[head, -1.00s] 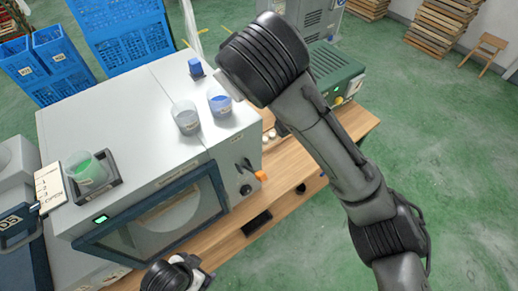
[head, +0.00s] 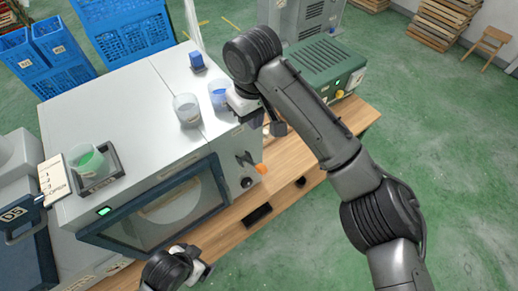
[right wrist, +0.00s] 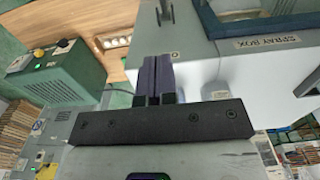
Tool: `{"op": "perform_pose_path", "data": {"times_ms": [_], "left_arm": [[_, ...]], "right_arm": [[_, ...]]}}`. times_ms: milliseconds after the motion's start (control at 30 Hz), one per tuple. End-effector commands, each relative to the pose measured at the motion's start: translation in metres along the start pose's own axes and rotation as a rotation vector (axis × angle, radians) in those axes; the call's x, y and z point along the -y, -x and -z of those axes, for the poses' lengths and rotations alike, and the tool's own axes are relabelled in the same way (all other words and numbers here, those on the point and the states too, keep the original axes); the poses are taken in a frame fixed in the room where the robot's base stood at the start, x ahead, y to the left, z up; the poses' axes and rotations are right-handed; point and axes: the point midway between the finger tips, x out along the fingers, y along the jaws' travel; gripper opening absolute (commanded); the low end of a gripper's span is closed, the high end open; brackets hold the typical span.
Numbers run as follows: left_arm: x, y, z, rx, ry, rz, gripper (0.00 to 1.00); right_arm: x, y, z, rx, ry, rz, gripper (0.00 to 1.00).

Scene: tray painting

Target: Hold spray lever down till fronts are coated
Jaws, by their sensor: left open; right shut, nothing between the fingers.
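The grey spray box (head: 160,110) stands on a wooden bench, and its label (right wrist: 268,43) reads in the right wrist view. A dark lever with an orange tip (head: 261,169) sits on its front, right of the window. A pale curved shape shows dimly behind the window (head: 165,205); I cannot tell its coating. My right gripper (head: 277,129) is above and behind the lever, apart from it, at the box's right end. Its fingers (right wrist: 158,76) are together and empty in the right wrist view. My left gripper (head: 203,272) is open below the window, partly out of view.
A green-filled cup (head: 88,162) sits in a dark holder.

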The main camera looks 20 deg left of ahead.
Motion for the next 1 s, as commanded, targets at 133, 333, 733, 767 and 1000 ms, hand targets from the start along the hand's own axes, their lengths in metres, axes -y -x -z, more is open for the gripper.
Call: {"op": "perform_pose_path", "data": {"times_ms": [133, 333, 733, 767, 1000], "left_arm": [[-0.002, -0.002, 0.000, -0.001, 0.005, -0.004, 0.92], [-0.003, 0.002, 0.001, -0.002, 0.011, -0.009, 0.92], [-0.002, 0.013, 0.005, -0.002, 0.007, -0.006, 0.92], [-0.001, 0.014, 0.005, -0.001, 0.005, -0.004, 0.92], [0.001, 0.018, 0.006, -0.001, -0.001, 0.001, 0.92]], "right_arm": [[0.001, -0.013, 0.000, 0.001, 0.002, 0.004, 0.00], [0.000, -0.045, -0.001, 0.003, 0.000, 0.002, 0.00], [-0.001, -0.109, -0.009, 0.000, 0.000, 0.001, 0.00], [0.000, -0.112, -0.011, 0.000, 0.000, 0.001, 0.00], [0.000, -0.128, -0.022, -0.001, 0.001, 0.001, 0.00]]}}
